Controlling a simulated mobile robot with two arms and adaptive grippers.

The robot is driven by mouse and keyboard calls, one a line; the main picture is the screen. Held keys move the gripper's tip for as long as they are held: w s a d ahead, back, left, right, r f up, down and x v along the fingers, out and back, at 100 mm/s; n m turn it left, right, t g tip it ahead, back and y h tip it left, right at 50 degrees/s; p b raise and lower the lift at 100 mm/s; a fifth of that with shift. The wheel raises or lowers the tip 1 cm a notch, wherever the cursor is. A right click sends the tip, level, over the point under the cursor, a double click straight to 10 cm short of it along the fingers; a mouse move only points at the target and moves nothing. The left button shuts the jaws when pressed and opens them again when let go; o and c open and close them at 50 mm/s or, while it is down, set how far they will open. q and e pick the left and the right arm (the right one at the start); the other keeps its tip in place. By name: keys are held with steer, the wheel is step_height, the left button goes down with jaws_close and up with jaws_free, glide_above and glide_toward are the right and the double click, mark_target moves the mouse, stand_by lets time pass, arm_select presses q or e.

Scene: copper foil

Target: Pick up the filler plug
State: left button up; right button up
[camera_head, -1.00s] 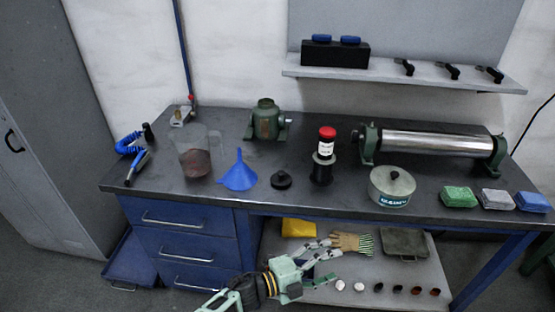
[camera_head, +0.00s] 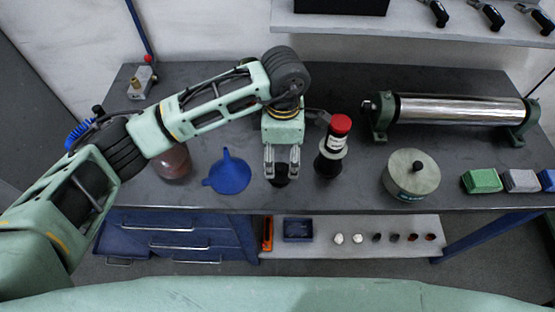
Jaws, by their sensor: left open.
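The filler plug (camera_head: 281,178), a small black round piece, sits on the dark bench top near its front edge, between the blue funnel and the dark bottle. My left gripper (camera_head: 282,168) is over it, pointing down, with its two fingers open and one on each side of the plug. The fingers partly hide the plug, and I cannot tell whether they touch it. My right gripper is out of view.
The blue funnel (camera_head: 229,174) stands close left of the gripper. The red-capped bottle (camera_head: 333,148) stands close right, with a grey lidded pot (camera_head: 411,176) and a steel roller (camera_head: 458,111) beyond. My left arm crosses above the bench's left half.

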mark_target(280, 165)
arm_select(q)
steer(key=shift+s+f, duration=0.2)
steer(key=shift+f, duration=0.3)
steer(key=shift+f+p, duration=0.35)
steer(key=shift+p, duration=0.05)
steer(key=f, duration=0.1)
steer(key=f+p, duration=0.1)
steer(key=f, duration=0.1)
steer(key=f+p, duration=0.1)
steer(key=shift+w+a+f, duration=0.15)
steer(key=shift+w+f, duration=0.2)
steer(key=shift+f, duration=0.15)
steer(key=c, duration=1.2)
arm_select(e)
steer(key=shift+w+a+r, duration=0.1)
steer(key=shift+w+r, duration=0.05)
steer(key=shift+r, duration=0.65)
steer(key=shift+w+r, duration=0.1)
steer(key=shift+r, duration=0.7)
arm_select(q)
steer(key=shift+o, duration=0.2)
